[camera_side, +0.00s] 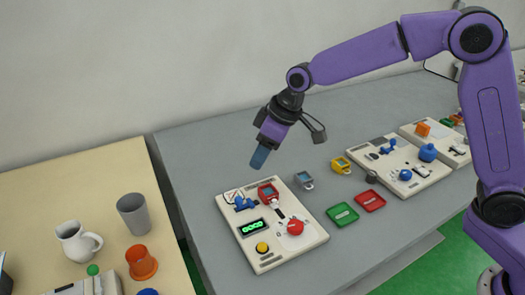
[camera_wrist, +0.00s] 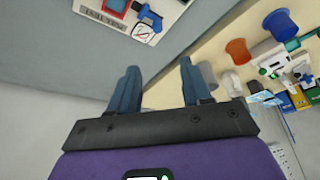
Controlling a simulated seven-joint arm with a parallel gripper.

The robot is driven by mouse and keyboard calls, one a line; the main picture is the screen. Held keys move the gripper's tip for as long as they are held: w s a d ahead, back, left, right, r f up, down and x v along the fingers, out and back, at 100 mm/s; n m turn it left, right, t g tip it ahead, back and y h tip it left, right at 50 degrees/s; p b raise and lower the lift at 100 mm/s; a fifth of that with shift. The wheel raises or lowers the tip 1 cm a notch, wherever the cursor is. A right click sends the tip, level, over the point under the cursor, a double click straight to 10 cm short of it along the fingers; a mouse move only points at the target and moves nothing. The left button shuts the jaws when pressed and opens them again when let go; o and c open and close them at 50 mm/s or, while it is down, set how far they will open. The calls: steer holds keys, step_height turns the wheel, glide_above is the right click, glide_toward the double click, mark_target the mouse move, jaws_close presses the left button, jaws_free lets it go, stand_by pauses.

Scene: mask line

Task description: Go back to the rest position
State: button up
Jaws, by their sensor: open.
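My gripper (camera_side: 260,157) hangs in the air above the grey table, over the back edge of the nearest white panel board, touching nothing. In the wrist view its two blue fingers (camera_wrist: 160,88) are spread apart with nothing between them. The white board (camera_side: 262,259) carries a red block-like device (camera_side: 268,193), a blue part (camera_side: 244,204), a green lit display (camera_side: 253,228), a red round knob (camera_side: 295,227) and a yellow button (camera_side: 262,247). A corner of this board also shows at the top of the wrist view (camera_wrist: 172,22).
A green tray (camera_side: 342,215) and a red tray (camera_side: 370,201) lie right of the board. More boards stand farther right. A mug (camera_side: 75,242) and cups are on the wooden table, left.

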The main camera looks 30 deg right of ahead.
stand_by(0.3)
steer(key=s+d+n+g+h, duration=0.1)
steer(key=s+d, duration=0.6)
steer(key=s, duration=0.4)
steer(key=s+d+n+g+h, duration=0.1)
steer(key=s+d, duration=0.5)
steer(key=s, duration=0.6)
steer(key=s+d+n+g, duration=0.1)
steer(key=s+d, duration=0.6)
steer(key=s, duration=0.4)
steer(key=shift+s+d+f+n+h, duration=0.25)
steer(key=shift+d+n+h, duration=0.05)
steer(key=shift+d+h, duration=0.1)
